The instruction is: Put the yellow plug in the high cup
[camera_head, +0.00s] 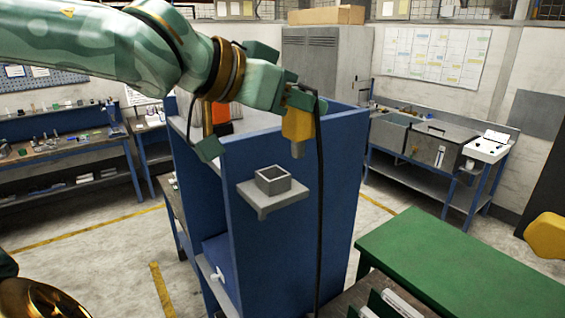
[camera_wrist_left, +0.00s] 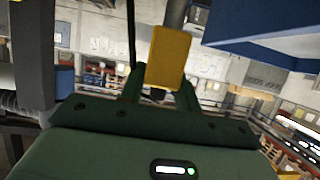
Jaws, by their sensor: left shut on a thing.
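The yellow plug (camera_head: 297,125) is a block with a short grey tip pointing down. My left gripper (camera_head: 301,103) is shut on its upper part and holds it in the air. In the left wrist view the plug (camera_wrist_left: 168,57) sits between the dark green fingertips (camera_wrist_left: 160,88). A black cable hangs down beside the plug. The high cup (camera_head: 272,181) is a small grey square cup, open at the top, on a grey bracket on the blue cabinet's side. In the head view the plug is above and slightly right of it, apart from it. My right gripper is not in view.
The blue cabinet (camera_head: 275,240) stands upright in the middle, with its open side at left. A green tabletop (camera_head: 465,262) is at lower right. A yellow rounded part (camera_head: 547,235) shows at the right edge. Workbenches stand farther back on both sides.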

